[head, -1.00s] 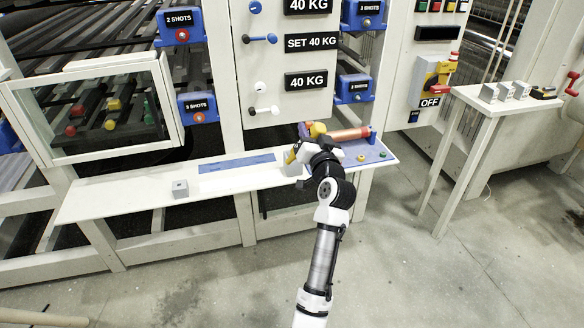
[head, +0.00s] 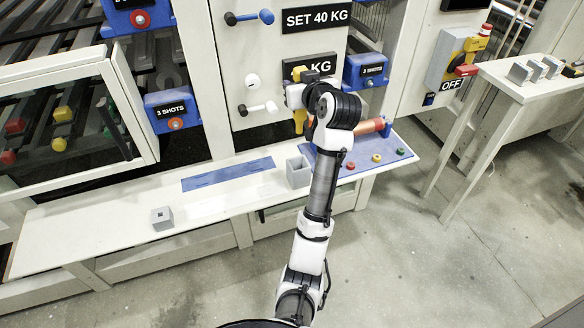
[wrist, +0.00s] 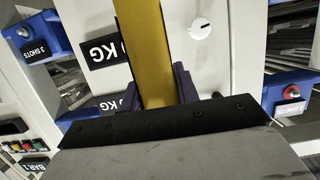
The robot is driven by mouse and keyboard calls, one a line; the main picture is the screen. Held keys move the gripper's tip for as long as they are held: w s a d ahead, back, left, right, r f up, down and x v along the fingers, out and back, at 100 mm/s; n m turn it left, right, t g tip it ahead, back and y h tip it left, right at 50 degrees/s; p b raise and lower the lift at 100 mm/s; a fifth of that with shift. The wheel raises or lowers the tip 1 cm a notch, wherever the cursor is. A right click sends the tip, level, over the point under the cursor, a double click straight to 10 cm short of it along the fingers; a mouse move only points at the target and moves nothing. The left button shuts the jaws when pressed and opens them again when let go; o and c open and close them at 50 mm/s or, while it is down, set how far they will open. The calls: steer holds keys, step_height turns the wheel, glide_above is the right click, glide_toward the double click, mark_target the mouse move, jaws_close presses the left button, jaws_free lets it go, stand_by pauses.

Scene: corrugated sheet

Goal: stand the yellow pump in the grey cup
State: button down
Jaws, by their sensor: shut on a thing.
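The yellow pump is between the fingers of my gripper (wrist: 157,88), and its yellow shaft (wrist: 148,45) runs up out of the top of the wrist view. In the head view a yellow part (head: 300,120) shows beside my gripper (head: 297,97), partly hidden by my wrist. My gripper is shut on the pump and holds it raised in front of the white panel. The grey cup (head: 297,175), square and open at the top, stands on the white shelf below my gripper. Its right side is close to my arm. The pump is apart from the cup.
On the shelf (head: 110,212) are a grey block with a hole (head: 161,218), a blue strip (head: 228,174) and a blue mat (head: 350,165) with small coloured pieces. A copper-coloured cylinder (head: 368,127) lies behind my arm. Levers (head: 263,108) stick out of the panel.

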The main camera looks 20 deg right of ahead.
step_height(320, 180, down, 20)
steer(key=p, duration=0.2)
steer(key=shift+r, duration=0.15)
stand_by(0.3)
steer(key=c, duration=1)
jaws_free()
steer(key=shift+c, duration=0.2)
steer(key=b+v, duration=0.2)
steer(key=v, duration=1)
